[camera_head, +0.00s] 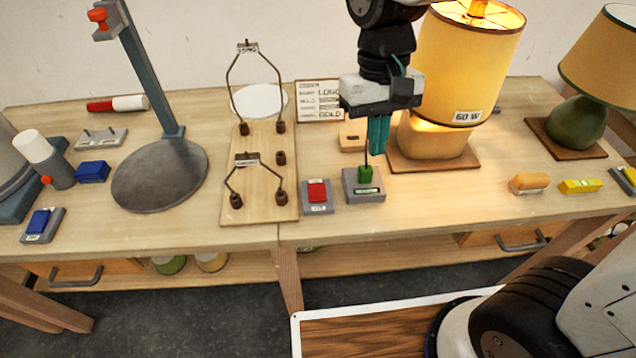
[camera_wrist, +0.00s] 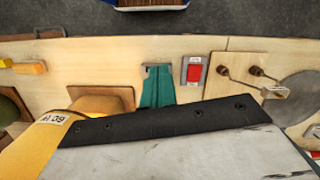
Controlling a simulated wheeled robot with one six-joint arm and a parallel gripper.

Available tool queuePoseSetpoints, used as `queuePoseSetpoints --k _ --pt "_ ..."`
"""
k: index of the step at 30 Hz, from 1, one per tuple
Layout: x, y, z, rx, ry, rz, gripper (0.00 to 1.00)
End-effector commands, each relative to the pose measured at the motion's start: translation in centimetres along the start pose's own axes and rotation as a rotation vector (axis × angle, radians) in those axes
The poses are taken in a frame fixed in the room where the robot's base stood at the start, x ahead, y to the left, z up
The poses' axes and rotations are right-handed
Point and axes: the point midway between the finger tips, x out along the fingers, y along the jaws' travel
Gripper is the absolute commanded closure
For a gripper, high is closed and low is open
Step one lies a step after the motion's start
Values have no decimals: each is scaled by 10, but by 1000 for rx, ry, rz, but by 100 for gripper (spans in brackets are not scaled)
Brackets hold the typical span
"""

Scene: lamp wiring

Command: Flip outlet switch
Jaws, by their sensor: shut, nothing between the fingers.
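A grey switch box (camera_head: 364,193) with a green switch (camera_head: 365,174) stands near the table's front edge; a thin dark stem rises from it. Its label is too small to read. My gripper (camera_head: 377,153) has teal fingers pointing down, shut and empty, just above and slightly behind the green switch. I cannot tell whether they touch it. In the wrist view the teal fingers (camera_wrist: 157,92) hide most of that box. A grey box with a red switch (camera_head: 317,191) stands just left of it; the red switch also shows in the wrist view (camera_wrist: 194,73).
A lit lamp marked 60 W (camera_head: 465,70) stands close right of my gripper. Left is a wooden board with wire frames (camera_head: 258,190). A small wooden block (camera_head: 352,137) is behind the fingers. A blue switch (camera_head: 40,221) is far left; a green lamp (camera_head: 577,123) is right.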

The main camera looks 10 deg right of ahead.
Motion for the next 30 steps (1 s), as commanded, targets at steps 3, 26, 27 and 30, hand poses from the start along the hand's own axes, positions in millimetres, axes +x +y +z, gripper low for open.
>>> queuePoseSetpoints --k 3,26,27,30 --pt "17 -33 -37 18 -29 7 100" --pt "94 -73 -99 217 35 -32 100" --pt "102 -73 -99 217 36 -32 100" --pt "122 -74 -100 217 36 -32 100"
